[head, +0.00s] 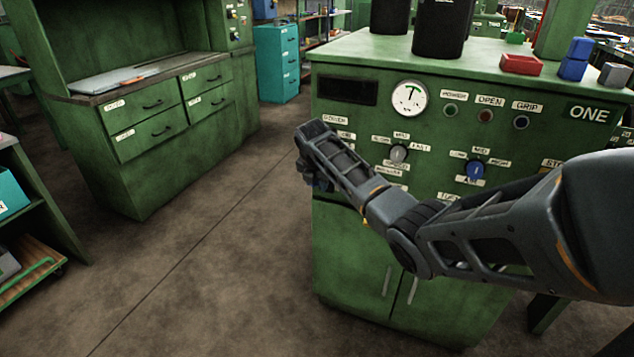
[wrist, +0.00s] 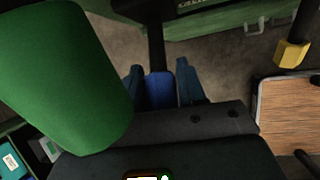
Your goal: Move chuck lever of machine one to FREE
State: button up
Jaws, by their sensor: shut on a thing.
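Machine one (head: 350,270) is the green cabinet marked ONE in the head view. My gripper (wrist: 160,84) shows in the wrist view with its two fingers shut on either side of a blue grip (wrist: 159,95). A dark bar (wrist: 156,45) runs up from the grip. This looks like the chuck lever, but no label naming it is readable. In the head view my gripper (head: 316,176) is at the panel's left edge, mostly hidden behind my arm. The lever's position marks are hidden there.
A speed knob (head: 399,153) and a blue air knob (head: 475,170) sit on the panel near my arm. A gauge (head: 409,98) is above them. The floor (head: 220,270) left of the machine is clear.

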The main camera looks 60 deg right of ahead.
grip_shut()
jog(key=shift+a+f, duration=0.15)
jog(key=shift+a+f+h, duration=0.2)
jog(key=shift+f+h, duration=0.25)
jog(key=shift+h, duration=0.15)
jog(key=shift+a+f+h, duration=0.2)
jog(key=shift+f+h, duration=0.2)
jog(key=shift+h, duration=0.2)
notch_tip(320, 180, down, 7)
jog(key=t+h+b, duration=0.1)
jog(key=h+b, duration=0.8)
jog(key=b, duration=0.3)
jog(key=shift+d+r+n+t, duration=0.2)
jog(key=shift+d+n+t, duration=0.1)
jog(key=shift+d+n, duration=0.15)
jog(key=o, duration=0.7)
grip_release()
jog(key=shift+d+r, duration=0.1)
